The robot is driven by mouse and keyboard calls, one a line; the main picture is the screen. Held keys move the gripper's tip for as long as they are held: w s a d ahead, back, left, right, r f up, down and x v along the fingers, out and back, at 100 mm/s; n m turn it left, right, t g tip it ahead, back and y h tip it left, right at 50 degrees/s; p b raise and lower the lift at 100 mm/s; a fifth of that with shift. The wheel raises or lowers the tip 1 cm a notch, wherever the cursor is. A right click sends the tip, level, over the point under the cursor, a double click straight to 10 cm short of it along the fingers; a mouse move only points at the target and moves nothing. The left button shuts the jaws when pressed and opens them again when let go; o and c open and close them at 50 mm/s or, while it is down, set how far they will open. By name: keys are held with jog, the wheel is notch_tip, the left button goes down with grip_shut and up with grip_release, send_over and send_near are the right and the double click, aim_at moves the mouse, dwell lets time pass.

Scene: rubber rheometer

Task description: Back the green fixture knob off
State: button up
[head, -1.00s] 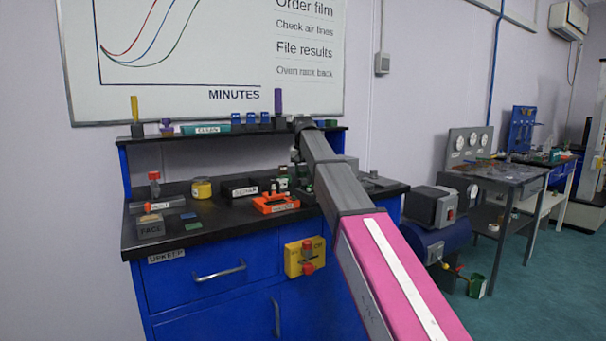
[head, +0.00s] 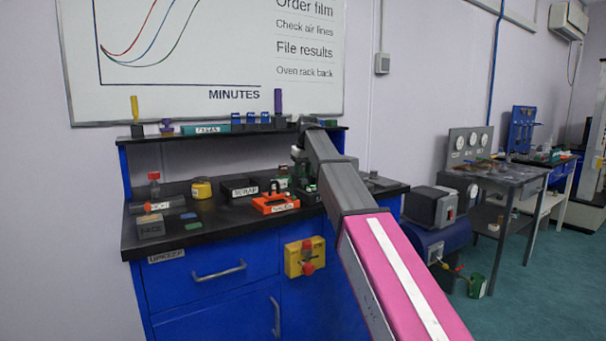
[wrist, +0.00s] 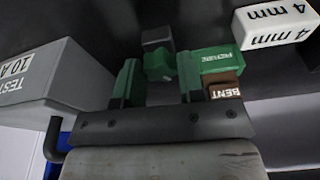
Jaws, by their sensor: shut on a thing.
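The green fixture knob (wrist: 159,64) shows in the wrist view, in front of a small grey block (wrist: 156,38). My gripper (wrist: 158,78) has one green finger on each side of the knob and is shut on it. The far side of the knob, and how far it stands off the block, cannot be made out. In the head view my arm reaches down to the right part of the dark bench top, and the fingertips and knob are too small and covered to tell apart.
A green labelled block (wrist: 218,60) and a brown BENT block (wrist: 224,86) sit close beside the right finger. A white 4 mm block (wrist: 272,23) lies farther right. A grey TEST 10 A box (wrist: 48,85) stands left. An orange tray (head: 262,207) lies on the bench.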

jog(key=n, duration=0.4)
jog(key=shift+g+y, duration=0.3)
jog(key=shift+w+n, duration=0.1)
jog(key=shift+n, duration=0.2)
jog(key=shift+d+n, duration=0.1)
jog(key=shift+n, duration=0.8)
jog(key=shift+n+g+y, duration=0.3)
jog(key=shift+n+g, duration=0.1)
jog(key=shift+n, duration=0.8)
jog(key=n, duration=0.4)
jog(key=shift+w+n+g, duration=0.15)
jog(key=shift+n+g, duration=0.15)
jog(key=shift+g, duration=0.1)
